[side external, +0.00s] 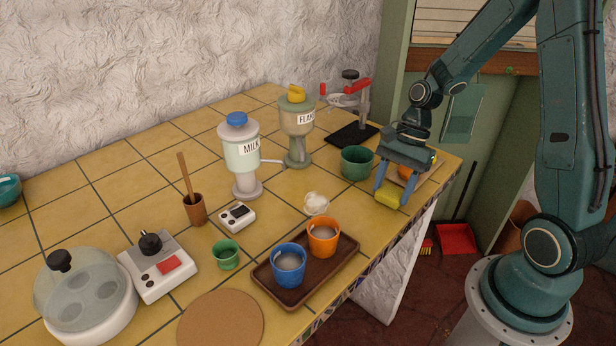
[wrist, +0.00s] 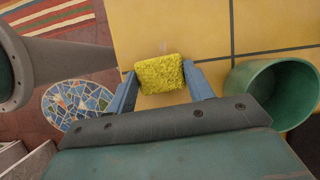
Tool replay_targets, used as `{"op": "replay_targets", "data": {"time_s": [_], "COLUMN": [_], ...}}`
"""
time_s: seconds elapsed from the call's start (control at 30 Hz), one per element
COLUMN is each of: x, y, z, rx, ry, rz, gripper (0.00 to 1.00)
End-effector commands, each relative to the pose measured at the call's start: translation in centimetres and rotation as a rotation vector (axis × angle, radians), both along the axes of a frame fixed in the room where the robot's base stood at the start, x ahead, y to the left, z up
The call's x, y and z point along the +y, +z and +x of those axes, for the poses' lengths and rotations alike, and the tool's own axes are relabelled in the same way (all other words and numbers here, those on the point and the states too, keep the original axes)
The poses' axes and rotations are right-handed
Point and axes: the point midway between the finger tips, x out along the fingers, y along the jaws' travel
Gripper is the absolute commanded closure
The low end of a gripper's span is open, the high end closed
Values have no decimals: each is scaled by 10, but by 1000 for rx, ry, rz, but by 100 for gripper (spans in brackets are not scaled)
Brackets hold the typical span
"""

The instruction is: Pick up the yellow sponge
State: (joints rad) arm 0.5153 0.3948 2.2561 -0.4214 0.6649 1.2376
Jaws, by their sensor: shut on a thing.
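The yellow sponge (side external: 390,199) is a small block near the right edge of the counter. In the wrist view the sponge (wrist: 160,74) sits between the two blue fingers, with a finger against each side. My gripper (side external: 391,196) points down and is shut on the sponge. The wrist view also shows my gripper (wrist: 160,82) from above. The sponge looks at or very close to the tiled surface; I cannot tell whether there is a gap under it.
A green pot (side external: 357,163) stands just left of my gripper; it is at the right in the wrist view (wrist: 272,92). A wooden tray (side external: 337,272) holds a blue cup (side external: 289,262) and an orange cup (side external: 323,237). Labelled dispensers stand farther back. The counter edge is close by.

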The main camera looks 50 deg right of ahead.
Motion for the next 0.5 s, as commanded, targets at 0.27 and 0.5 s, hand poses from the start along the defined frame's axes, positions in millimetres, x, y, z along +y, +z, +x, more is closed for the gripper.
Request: {"op": "replay_targets", "data": {"time_s": [0.27, 0.5], "x": [-1, -1], "y": [26, 71], "z": [1, 1], "rx": [-5, -7], "ry": [0, -2], "rz": [-2, -3], "gripper": [70, 70]}}
